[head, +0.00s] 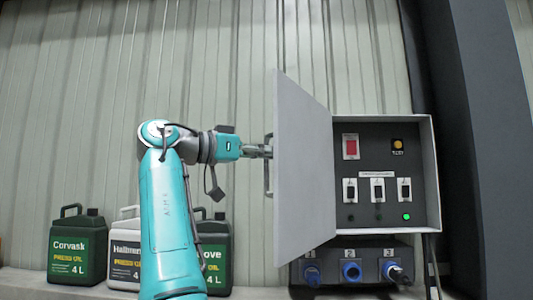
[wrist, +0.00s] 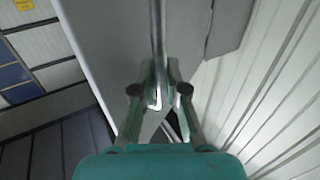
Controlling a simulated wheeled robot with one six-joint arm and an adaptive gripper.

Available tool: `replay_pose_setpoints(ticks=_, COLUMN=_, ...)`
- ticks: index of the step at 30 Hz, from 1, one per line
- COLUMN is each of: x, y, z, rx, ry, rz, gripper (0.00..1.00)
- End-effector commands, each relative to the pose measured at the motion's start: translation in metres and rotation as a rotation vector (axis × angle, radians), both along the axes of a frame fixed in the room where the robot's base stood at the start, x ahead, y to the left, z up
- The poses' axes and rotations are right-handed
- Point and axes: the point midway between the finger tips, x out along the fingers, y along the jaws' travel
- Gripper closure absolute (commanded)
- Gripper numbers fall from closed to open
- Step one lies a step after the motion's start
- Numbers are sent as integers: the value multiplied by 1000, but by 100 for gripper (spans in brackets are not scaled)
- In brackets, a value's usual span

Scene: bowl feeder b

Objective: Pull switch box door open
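The switch box (head: 427,180) is on the wall at the right in the head view. Its grey door (head: 305,165) stands wide open, swung out to the left, and the inside shows. The door's bar handle (head: 268,182) is on its left edge and runs upright. My gripper (head: 267,152) reaches it from the left. In the wrist view my gripper (wrist: 160,88) has its two fingers closed in on either side of the handle (wrist: 158,30), with the door (wrist: 110,40) behind. The exact contact of the pads is small and partly blurred.
Inside the box are a red switch (head: 351,146), a yellow button (head: 397,144), several black switches and a lit green lamp (head: 406,217). A socket unit (head: 350,250) is below. Several oil canisters (head: 78,250) stand on a ledge at the left. Corrugated wall lies behind.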

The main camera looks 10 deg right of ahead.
Motion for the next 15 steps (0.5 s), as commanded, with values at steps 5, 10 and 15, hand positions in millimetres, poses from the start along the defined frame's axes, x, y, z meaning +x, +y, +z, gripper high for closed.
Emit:
replay_pose_setpoints(ticks=5, x=0, y=-1, z=0, rx=0, ry=0, rz=-2, gripper=63)
replay_pose_setpoints(ticks=10, x=0, y=-1, z=0, rx=0, ry=0, rz=-1, gripper=63)
replay_pose_setpoints(ticks=15, x=-2, y=7, z=0, rx=0, ry=0, rz=1, gripper=63)
